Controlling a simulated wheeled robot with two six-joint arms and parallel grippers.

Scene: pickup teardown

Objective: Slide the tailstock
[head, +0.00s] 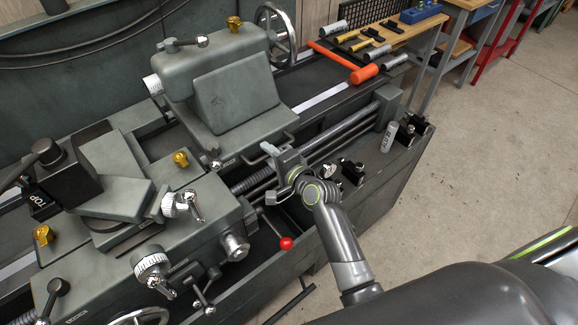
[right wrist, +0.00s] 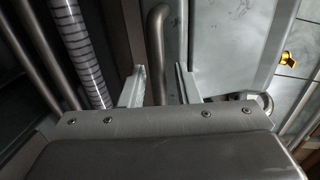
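The tailstock (head: 235,90) is a large grey-green casting on the lathe bed, with a spoked handwheel (head: 276,35) at its back. A bent metal bar handle (right wrist: 158,45) comes off its near lower side. My right gripper (head: 268,150) is at this low near edge of the tailstock. In the right wrist view the two fingers of my right gripper (right wrist: 159,88) stand apart, with the bar between them. Gaps show on both sides of the bar, so the fingers are not closed on it. My left gripper is not in view.
The carriage with its tool post (head: 65,165) and a red-knobbed lever (head: 286,243) stands left of my right gripper. A ribbed lead screw (right wrist: 80,45) runs beside it. An orange-handled tool (head: 363,74) lies behind the tailstock. Small black-based parts (head: 352,172) stand on the near ledge.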

